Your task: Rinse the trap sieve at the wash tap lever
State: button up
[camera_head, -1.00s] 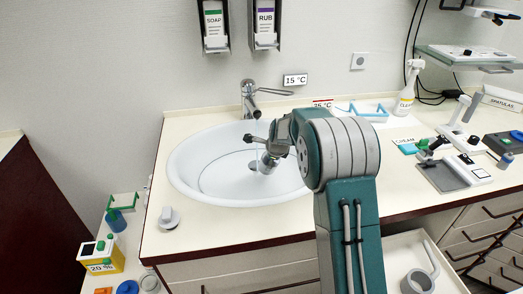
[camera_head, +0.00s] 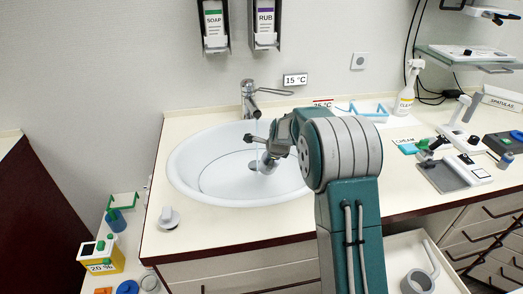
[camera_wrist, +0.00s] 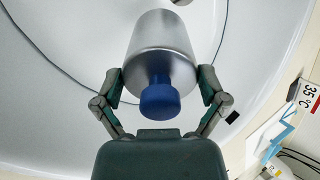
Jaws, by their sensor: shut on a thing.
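The trap sieve, a silver metal cup with a blue knob, fills the middle of the wrist view (camera_wrist: 161,45). My gripper (camera_wrist: 160,75) is shut on it, one finger on each side. In the head view my gripper (camera_head: 268,158) is over the white basin (camera_head: 205,178), below the wash tap (camera_head: 250,100), and partly hides the sieve. The tap's long lever (camera_head: 275,91) points right. A faint pale streak hangs below the spout; I cannot tell for sure that it is water.
Soap (camera_head: 214,30) and rub (camera_head: 265,25) dispensers hang on the wall above. A white knob-like piece (camera_head: 168,217) sits on the counter left of the basin. A spray bottle (camera_head: 407,90) and devices stand at right. An open drawer (camera_head: 440,262) lies below.

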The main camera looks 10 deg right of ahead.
jog(key=s+r, duration=0.2)
jog(key=s, duration=0.1)
jog(key=s+r, duration=0.1)
jog(key=shift+s+d+r, duration=0.3)
jog(key=shift+r, duration=0.1)
jog(key=shift+r, duration=0.1)
dwell(0.5)
